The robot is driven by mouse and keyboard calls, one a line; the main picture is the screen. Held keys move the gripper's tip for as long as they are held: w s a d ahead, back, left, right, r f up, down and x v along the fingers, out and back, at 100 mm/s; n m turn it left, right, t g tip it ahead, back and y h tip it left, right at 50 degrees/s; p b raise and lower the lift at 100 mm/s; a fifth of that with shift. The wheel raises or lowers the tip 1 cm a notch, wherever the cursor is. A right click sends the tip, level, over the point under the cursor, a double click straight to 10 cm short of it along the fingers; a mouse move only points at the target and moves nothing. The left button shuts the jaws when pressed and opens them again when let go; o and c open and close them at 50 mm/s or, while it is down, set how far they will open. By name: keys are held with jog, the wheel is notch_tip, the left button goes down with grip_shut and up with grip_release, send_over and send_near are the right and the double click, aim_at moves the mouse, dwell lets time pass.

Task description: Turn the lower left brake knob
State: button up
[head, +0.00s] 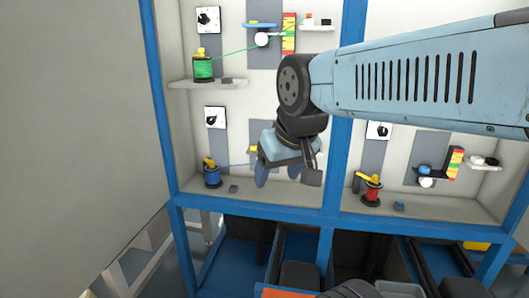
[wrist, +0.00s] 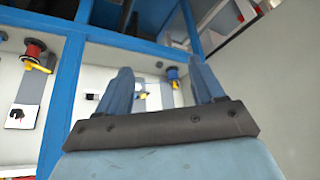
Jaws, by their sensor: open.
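The lower left brake knob (head: 214,118) is a black pointer knob on a white square plate in the lower left bay of the head view. My gripper (head: 275,180) is to the right of the knob and lower in the picture, apart from it, in front of the same bay. In the wrist view my gripper (wrist: 161,72) shows two blue fingers spread apart with nothing held between them. I cannot make out the lower left knob in the wrist view.
Below the knob stands a blue spool (head: 212,175) with a yellow handle. A green spool (head: 202,68) sits on the shelf above. A red spool (head: 372,190) and another knob (head: 378,130) are in the right bay. Blue frame posts (head: 165,110) edge the bays.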

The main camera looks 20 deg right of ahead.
jog(key=shift+o, duration=0.3)
jog(key=w+a+m+t, duration=0.1)
jog(key=w+m+t, duration=0.15)
jog(key=w, duration=1.65)
jog(key=w+a+m+t, duration=0.2)
jog(key=w+t, duration=0.2)
jog(key=w, duration=1.5)
jog(key=m+t+h, duration=0.3)
jog(key=t+h, duration=0.1)
jog(key=h, duration=0.5)
send_near(210, 123)
jog(key=s+d+f, duration=0.1)
notch_tip(210, 123, down, 4)
jog(key=a+t+h, duration=0.2)
jog(key=a+h, duration=0.1)
jog(key=h, duration=0.1)
jog(key=x, duration=1.4)
jog(key=shift+r, duration=0.3)
